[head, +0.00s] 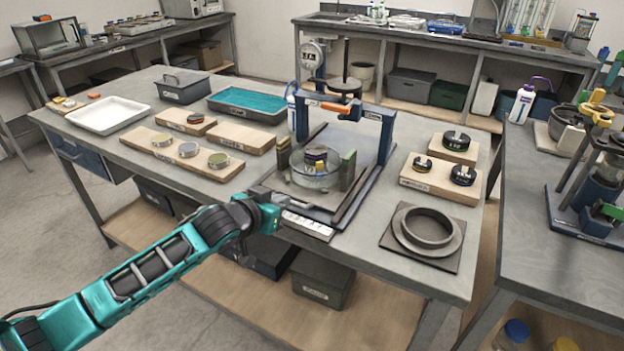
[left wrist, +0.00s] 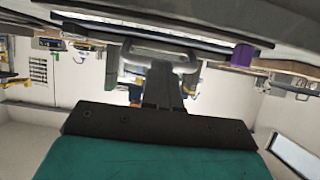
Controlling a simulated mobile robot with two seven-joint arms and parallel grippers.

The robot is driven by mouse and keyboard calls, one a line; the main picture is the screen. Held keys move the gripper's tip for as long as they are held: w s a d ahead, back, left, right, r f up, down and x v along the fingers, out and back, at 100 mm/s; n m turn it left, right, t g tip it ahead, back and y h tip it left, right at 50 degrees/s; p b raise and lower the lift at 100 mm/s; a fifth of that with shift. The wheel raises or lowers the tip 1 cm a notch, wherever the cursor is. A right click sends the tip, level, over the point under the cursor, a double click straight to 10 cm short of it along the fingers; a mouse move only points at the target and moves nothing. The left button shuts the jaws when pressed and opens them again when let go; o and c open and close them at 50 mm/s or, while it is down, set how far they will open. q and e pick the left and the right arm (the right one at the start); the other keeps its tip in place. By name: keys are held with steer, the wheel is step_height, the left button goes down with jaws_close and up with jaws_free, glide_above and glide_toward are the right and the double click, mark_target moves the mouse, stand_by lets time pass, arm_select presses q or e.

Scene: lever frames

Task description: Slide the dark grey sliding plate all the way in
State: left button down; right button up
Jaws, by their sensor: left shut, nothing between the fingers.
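The dark grey sliding plate (head: 316,200) lies in a blue-framed press (head: 385,135) on the main bench, its near end toward me. A clear round dish (head: 314,174) with a small dark and yellow stack inside sits on it, between greenish upright blocks. My left gripper (head: 270,198) is at the plate's near left end, shut and empty. I cannot tell whether it touches the plate. My right gripper is out of view.
A white scale strip (head: 307,223) runs along the front edge. A grey ring on a square base (head: 428,230) stands to the right, wooden blocks with weights (head: 440,180) behind it. A wooden board with round tins (head: 182,157) lies left. The front bench edge is close below my arm.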

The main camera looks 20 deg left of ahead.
mark_target(311, 166)
arm_select(q)
steer(key=shift+w+d, duration=0.2)
steer(key=shift+w, duration=1.55)
steer(key=shift+w+d+b, duration=0.2)
steer(key=shift+w+b, duration=0.7)
steer(key=shift+w, duration=1.9)
steer(key=shift+w+d+b, duration=0.1)
steer(key=shift+w+b, duration=0.55)
steer(key=shift+w, duration=0.85)
steer(key=shift+w+d+f+b, duration=0.15)
steer(key=shift+w+b, duration=0.85)
steer(key=shift+w, duration=0.7)
steer(key=shift+s+r+p, duration=0.55)
steer(key=shift+s+p, duration=0.05)
steer(key=shift+p, duration=0.55)
steer(key=p+v, duration=0.3)
steer(key=p, duration=0.1)
steer(key=shift+s+r, duration=0.15)
steer(key=shift+s, duration=0.25)
steer(key=shift+v, duration=0.75)
